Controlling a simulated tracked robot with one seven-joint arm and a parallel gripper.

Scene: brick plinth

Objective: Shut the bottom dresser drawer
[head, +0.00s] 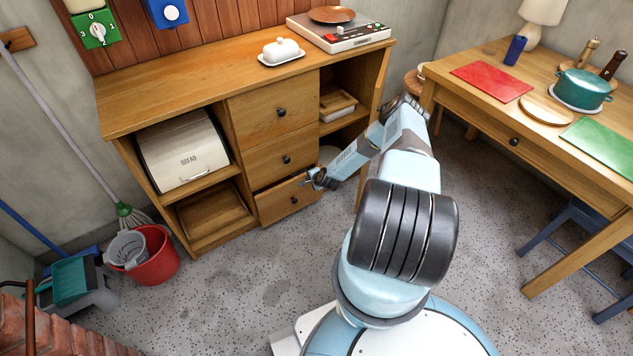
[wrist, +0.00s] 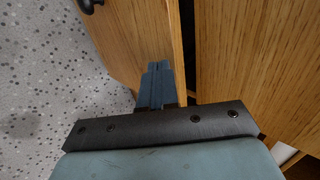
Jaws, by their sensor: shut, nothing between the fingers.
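The bottom drawer (head: 283,201) of the wooden dresser (head: 190,85) stands partly open, its front out from the dresser face. Its dark knob (head: 293,200) is in the middle of the front. In the wrist view the drawer front (wrist: 125,35) is at upper centre, with its knob (wrist: 90,5) at the top edge. A dark gap lies between this front and the wood to the right. My gripper (head: 308,182) is shut and empty at the right end of the drawer front. In the wrist view its fingertips (wrist: 155,68) overlap the panel's edge; I cannot tell whether they touch.
The middle drawer (head: 282,158) and top drawer (head: 273,108) look shut. A bread box (head: 185,155) sits in the left compartment. A red bucket (head: 152,255) stands on the floor at left, and a table (head: 480,115) at right. The speckled floor before the drawer is clear.

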